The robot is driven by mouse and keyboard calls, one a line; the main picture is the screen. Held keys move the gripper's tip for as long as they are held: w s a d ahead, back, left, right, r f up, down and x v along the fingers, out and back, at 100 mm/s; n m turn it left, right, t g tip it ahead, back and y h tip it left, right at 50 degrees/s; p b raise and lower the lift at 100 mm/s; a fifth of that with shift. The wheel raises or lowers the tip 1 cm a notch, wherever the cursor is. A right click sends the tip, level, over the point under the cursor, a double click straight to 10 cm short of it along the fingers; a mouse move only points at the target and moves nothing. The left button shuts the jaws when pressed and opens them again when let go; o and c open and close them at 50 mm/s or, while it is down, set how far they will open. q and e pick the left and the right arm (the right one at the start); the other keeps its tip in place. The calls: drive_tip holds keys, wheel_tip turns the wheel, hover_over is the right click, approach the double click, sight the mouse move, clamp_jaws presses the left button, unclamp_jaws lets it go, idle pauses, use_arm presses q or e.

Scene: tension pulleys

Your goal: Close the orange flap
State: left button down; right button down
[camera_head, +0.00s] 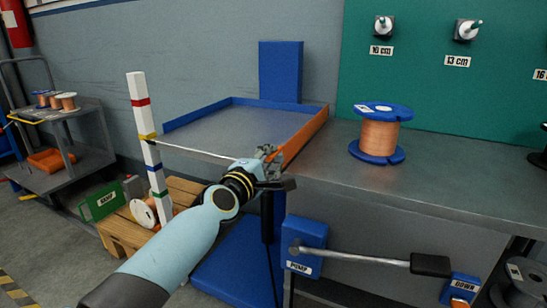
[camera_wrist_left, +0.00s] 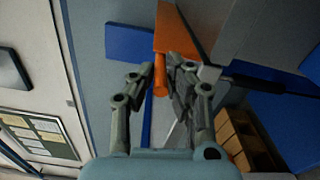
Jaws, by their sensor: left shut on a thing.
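The orange flap (camera_head: 305,131) stands along the right edge of the blue-rimmed lift table (camera_head: 225,126), beside the grey workbench. In the left wrist view the orange flap (camera_wrist_left: 172,34) runs up from between my fingers. My left gripper (camera_head: 270,153) is at the flap's near end, at the front corner of the table. In the left wrist view my left gripper (camera_wrist_left: 162,72) has its fingers around an orange, rod-like part at the flap's end, shut on it. The fingers hide part of that end. My right gripper is in neither view.
A spool of copper wire (camera_head: 380,134) stands on the workbench (camera_head: 440,185), right of the flap. A striped post (camera_head: 143,125) rises left of the lift table. A pump lever (camera_head: 360,256) sticks out below the bench. A trolley (camera_head: 60,150) stands at far left.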

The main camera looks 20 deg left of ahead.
use_arm(q)
drive_tip(key=shift+s+f, duration=0.1)
drive_tip(key=shift+f, duration=0.15)
idle(0.3)
drive_tip(key=c, duration=1.3)
unclamp_jaws()
drive_tip(key=shift+a, duration=0.1)
drive_tip(key=shift+c, duration=0.2)
drive_tip(key=shift+r, duration=0.1)
drive_tip(key=shift+s, duration=0.1)
drive_tip(key=s, duration=1.1)
drive_tip(key=shift+s+a, duration=0.2)
drive_tip(key=shift+s, duration=0.2)
